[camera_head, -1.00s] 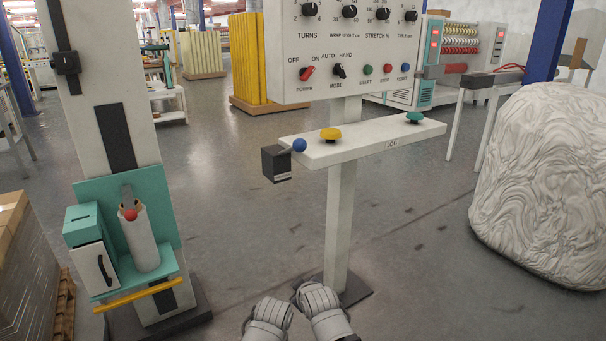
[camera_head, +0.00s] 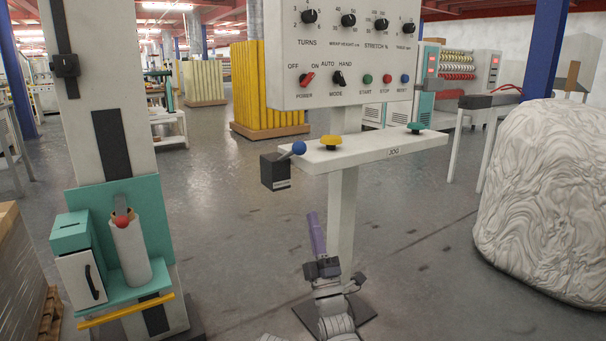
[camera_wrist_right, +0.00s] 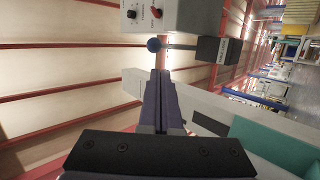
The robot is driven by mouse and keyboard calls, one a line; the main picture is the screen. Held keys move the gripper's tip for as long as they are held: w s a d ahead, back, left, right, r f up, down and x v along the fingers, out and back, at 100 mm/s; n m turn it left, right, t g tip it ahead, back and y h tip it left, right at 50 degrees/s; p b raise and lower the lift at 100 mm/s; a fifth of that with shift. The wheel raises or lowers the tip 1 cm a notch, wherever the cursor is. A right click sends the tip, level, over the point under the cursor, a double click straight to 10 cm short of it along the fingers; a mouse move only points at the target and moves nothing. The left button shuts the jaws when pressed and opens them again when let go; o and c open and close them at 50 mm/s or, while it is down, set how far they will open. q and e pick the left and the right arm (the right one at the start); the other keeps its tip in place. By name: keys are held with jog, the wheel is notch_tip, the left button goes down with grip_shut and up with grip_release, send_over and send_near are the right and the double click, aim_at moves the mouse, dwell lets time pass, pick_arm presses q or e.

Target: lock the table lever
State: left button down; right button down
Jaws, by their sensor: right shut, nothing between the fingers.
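The table lever is a short grey rod with a blue ball (camera_head: 299,148) on its end, coming out of a small black box (camera_head: 275,171) at the left end of the shelf. The rod slants up and right. In the right wrist view the ball (camera_wrist_right: 153,44) stands just beyond the fingertips, and the black box (camera_wrist_right: 218,50) is to its right. My right gripper (camera_head: 314,218) is shut and empty, pointing up, below the shelf and lower than the ball. A gap shows between them in the head view. My left gripper is out of view.
The white shelf (camera_head: 375,152) carries a yellow button (camera_head: 330,142) and a green button (camera_head: 415,128). A control panel (camera_head: 345,88) hangs above, on a white post (camera_head: 341,220). A teal film carriage (camera_head: 150,195) stands left. A wrapped load (camera_head: 545,200) stands right. Floor between is open.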

jog(key=shift+s+d+r, duration=0.1)
jog(key=shift+s+r, duration=0.1)
jog(key=shift+s, duration=0.05)
jog(key=p, duration=1)
send_near(300, 145)
jog(key=w+r, duration=0.2)
jog(key=w, duration=0.3)
jog(key=shift+a+r, duration=0.2)
jog(key=shift+a, duration=0.3)
